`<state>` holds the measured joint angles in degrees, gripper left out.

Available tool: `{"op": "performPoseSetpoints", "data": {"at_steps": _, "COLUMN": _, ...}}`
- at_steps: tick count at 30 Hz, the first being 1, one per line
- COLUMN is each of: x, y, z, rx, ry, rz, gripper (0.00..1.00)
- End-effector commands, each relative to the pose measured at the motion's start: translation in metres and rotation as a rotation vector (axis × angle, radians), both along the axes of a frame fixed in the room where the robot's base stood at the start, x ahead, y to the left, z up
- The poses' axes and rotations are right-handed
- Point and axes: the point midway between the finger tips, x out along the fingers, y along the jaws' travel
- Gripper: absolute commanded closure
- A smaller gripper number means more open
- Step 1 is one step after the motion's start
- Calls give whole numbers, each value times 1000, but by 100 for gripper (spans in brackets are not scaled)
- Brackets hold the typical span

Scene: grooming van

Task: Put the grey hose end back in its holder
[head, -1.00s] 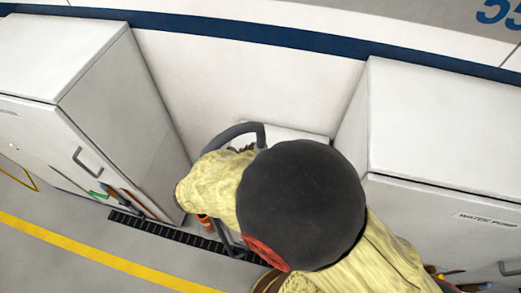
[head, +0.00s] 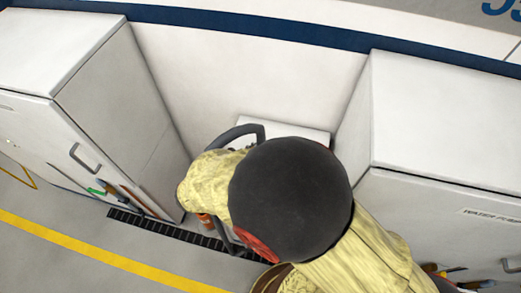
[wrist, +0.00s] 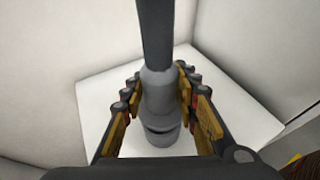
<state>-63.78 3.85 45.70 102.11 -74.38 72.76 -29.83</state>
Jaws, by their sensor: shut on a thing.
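In the wrist view, the grey hose end (wrist: 160,100) stands upright between the two fingers of my gripper (wrist: 160,108), which is shut on it. A dark hose (wrist: 154,35) runs up from its top. Below it is a white flat surface (wrist: 225,85). In the head view, my arm hides my gripper and the hose end. A dark grey hose (head: 236,133) arches beside the arm, over the near-left part of a white box top (head: 305,134). I cannot make out the holder in either view.
A white cabinet (head: 105,75) stands to the left and another, labelled water pump (head: 440,130), to the right. The white box sits in the gap between them against the wall. A dark floor grate (head: 165,230) and an orange item (head: 206,221) lie near the left cabinet.

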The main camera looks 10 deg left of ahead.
Motion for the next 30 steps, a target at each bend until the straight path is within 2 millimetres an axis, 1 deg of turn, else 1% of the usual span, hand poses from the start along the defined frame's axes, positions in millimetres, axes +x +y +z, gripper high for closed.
{"op": "performPoseSetpoints", "data": {"at_steps": 13, "x": 0, "y": 0, "z": 0, "rx": 1, "ry": -2, "rz": 1, "gripper": 100}}
{"op": "performPoseSetpoints", "data": {"at_steps": 30, "x": 0, "y": 0, "z": -7, "rx": 1, "ry": -2, "rz": 1, "gripper": 100}}
